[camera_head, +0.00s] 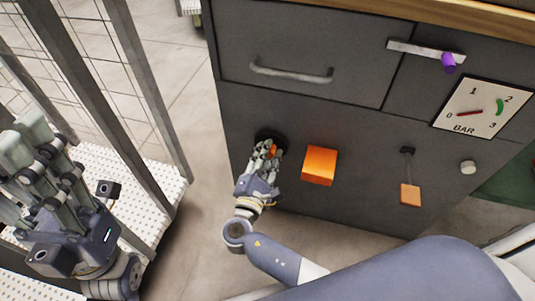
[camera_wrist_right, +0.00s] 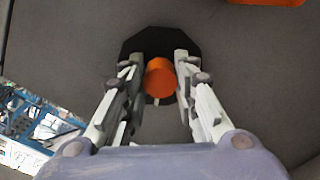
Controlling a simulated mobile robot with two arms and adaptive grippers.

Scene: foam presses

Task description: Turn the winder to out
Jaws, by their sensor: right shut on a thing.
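An orange round handle (camera_wrist_right: 160,77) stands out from a black many-sided plate (camera_wrist_right: 133,45) on the dark cabinet front. It may be the winder; no "out" mark is readable. My right gripper (camera_head: 267,150) is at this handle, low on the cabinet, and hides most of it in the head view. In the wrist view, my right gripper (camera_wrist_right: 160,80) has one finger on each side of the handle and is shut on it. A purple peg (camera_head: 449,63) sits on a grey bar at the upper right. My left gripper (camera_head: 25,150) is at the far left, open and empty.
An orange block (camera_head: 319,165) sits on the cabinet just right of my right gripper. Further right are a hanging orange tag (camera_head: 410,194), a pale knob (camera_head: 468,167) and a BAR gauge (camera_head: 482,108). A drawer handle (camera_head: 291,73) is above. A mesh fence (camera_head: 75,75) stands left.

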